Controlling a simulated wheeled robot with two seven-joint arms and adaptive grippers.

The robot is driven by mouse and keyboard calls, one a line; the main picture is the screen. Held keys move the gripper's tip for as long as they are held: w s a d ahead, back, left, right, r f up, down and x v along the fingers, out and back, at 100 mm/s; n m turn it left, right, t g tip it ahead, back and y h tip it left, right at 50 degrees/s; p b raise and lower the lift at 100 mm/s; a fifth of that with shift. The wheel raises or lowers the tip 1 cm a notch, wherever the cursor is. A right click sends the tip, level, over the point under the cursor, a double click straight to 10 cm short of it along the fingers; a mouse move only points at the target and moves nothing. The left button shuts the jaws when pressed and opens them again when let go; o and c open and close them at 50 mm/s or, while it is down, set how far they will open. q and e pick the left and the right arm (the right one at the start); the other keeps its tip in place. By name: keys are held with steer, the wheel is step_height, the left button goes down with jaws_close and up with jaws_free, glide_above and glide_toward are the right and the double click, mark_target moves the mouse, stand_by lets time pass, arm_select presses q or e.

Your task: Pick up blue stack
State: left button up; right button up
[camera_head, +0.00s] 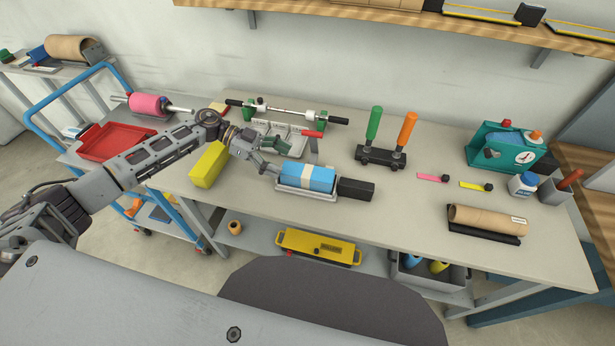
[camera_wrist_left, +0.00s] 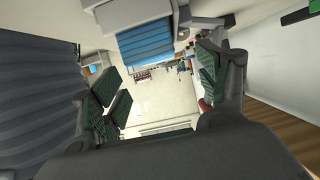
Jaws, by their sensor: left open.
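The blue stack (camera_head: 295,177), wrapped with a pale band, lies in a shallow light tray (camera_head: 306,194) near the front edge of the table. My left gripper (camera_head: 275,158) is open and empty, just left of and behind the stack, with its fingers pointing toward it. In the left wrist view the blue stack (camera_wrist_left: 146,42) shows at the top, beyond the open fingers (camera_wrist_left: 160,88) and not between them. I cannot tell whether a fingertip touches the stack. My right gripper is not in view.
A black block (camera_head: 356,190) sits right of the tray, and a yellow block (camera_head: 209,165) lies left of my gripper. A rod fixture (camera_head: 290,112) stands behind. Green and orange handles (camera_head: 380,156) rise at the back. The table between the black block and the cardboard roll (camera_head: 486,219) is clear.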

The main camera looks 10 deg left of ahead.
mark_target(299, 169)
arm_select(q)
steer(key=shift+d, duration=0.15)
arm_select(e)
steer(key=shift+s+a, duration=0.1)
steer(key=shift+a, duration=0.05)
arm_select(q)
steer(key=shift+s+d+f, duration=0.1)
steer(key=shift+d, duration=0.1)
steer(key=shift+s+d+f, duration=0.15)
steer(key=shift+d+f, duration=0.05)
steer(key=shift+d, duration=0.4)
steer(key=shift+x, duration=1)
steer(key=shift+s+d+f, duration=0.1)
steer(key=shift+d+f, duration=0.1)
steer(key=shift+d, duration=0.45)
steer(key=shift+d+f, duration=0.1)
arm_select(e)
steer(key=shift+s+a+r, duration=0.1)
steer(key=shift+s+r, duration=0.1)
